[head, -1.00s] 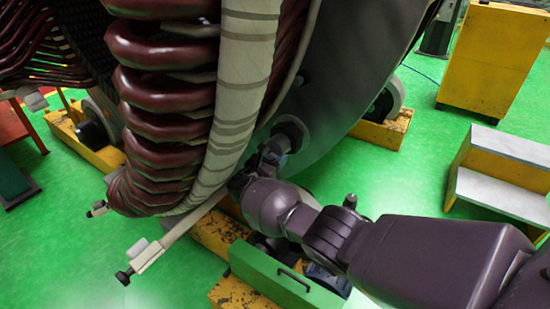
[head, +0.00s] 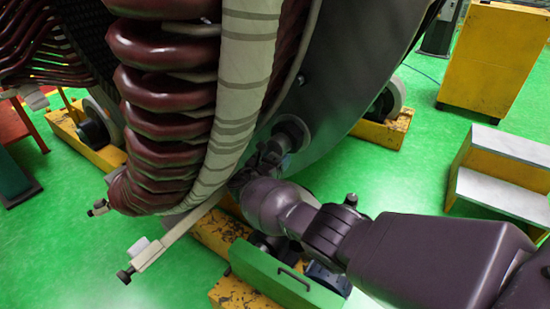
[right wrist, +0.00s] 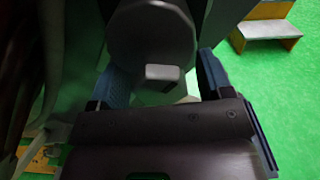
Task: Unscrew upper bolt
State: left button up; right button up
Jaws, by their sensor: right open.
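The large stator (head: 345,80) fills the upper middle of the head view, with dark red coils (head: 160,110) and a pale wrapped band (head: 235,85). A round grey bolt-like cylinder (head: 291,131) sticks out of its dark side face. My right gripper (head: 272,152) is close to this cylinder, partly hidden by my own wrist. In the right wrist view the cylinder's round end (right wrist: 150,32) has a small block (right wrist: 161,72) at its lower edge. My right gripper (right wrist: 165,85) is open, with one blue-padded finger on each side of it; contact is unclear. My left gripper is out of view.
A pale bracket arm (head: 165,245) with a dark knob (head: 125,275) juts out at lower left. Yellow supports (head: 375,132) stand under the stator. A green box (head: 275,277) lies below my arm. Steps (head: 500,170) and a yellow cabinet (head: 495,55) stand right, with open green floor between.

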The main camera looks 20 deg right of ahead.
jog(key=shift+a, duration=0.1)
jog(key=shift+s+a+r, duration=0.1)
jog(key=shift+s+a, duration=0.15)
jog(key=shift+a, duration=0.05)
jog(key=p+v, duration=0.2)
jog(key=v, duration=0.8)
jog(key=shift+d, duration=0.1)
